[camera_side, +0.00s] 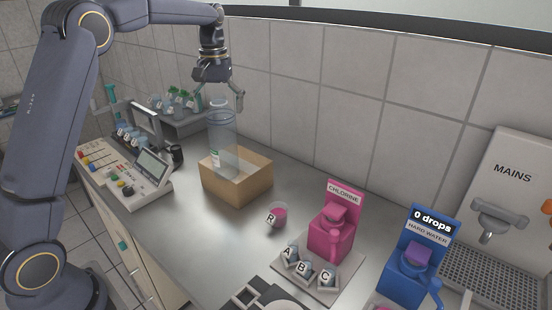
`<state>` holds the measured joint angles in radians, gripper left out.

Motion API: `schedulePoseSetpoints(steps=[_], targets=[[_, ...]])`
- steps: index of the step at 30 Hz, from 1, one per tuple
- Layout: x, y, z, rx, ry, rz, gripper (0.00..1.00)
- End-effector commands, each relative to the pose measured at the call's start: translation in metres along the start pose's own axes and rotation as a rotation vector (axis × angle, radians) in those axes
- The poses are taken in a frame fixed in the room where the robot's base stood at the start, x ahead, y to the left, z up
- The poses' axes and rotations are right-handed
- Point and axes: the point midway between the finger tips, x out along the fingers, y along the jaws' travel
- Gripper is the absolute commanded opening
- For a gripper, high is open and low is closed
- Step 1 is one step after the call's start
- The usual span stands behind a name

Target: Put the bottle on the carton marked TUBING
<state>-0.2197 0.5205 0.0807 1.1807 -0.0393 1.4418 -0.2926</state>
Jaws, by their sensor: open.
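A clear, tall bottle (223,140) stands upright at the cardboard carton (238,190) on the steel counter. Its base overlaps the carton's top in the picture and looks to rest there. No TUBING mark is readable on the carton's visible sides. My gripper (214,104) is above the bottle, pointing down, with its fingers spread around or just above the bottle's neck. The fingers are open; whether they touch the bottle cannot be told.
A beaker marked R (278,215) with pink liquid stands right of the carton. A pink CHLORINE dispenser (334,230) and a blue HARD WATER dispenser (408,265) are further right. A control panel (140,180) lies to the left. Small green-topped bottles (182,100) stand behind.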

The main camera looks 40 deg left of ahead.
Motion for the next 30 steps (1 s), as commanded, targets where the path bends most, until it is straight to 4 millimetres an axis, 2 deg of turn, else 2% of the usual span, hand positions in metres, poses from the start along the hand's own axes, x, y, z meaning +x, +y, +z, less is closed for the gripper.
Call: schedulePoseSetpoints(steps=[9,12,22,26,29,30], targets=[[-0.071,0.000,-0.001,-0.001,0.005,0.001,1.00],[-0.088,0.000,-0.001,-0.001,0.004,0.001,1.00],[-0.114,0.000,0.002,0.003,0.004,0.003,1.00],[-0.126,0.003,0.020,0.042,0.035,0.020,1.00],[-0.137,0.004,0.050,0.102,0.087,0.047,1.00],[-0.139,0.005,0.066,0.132,0.112,0.058,1.00]])
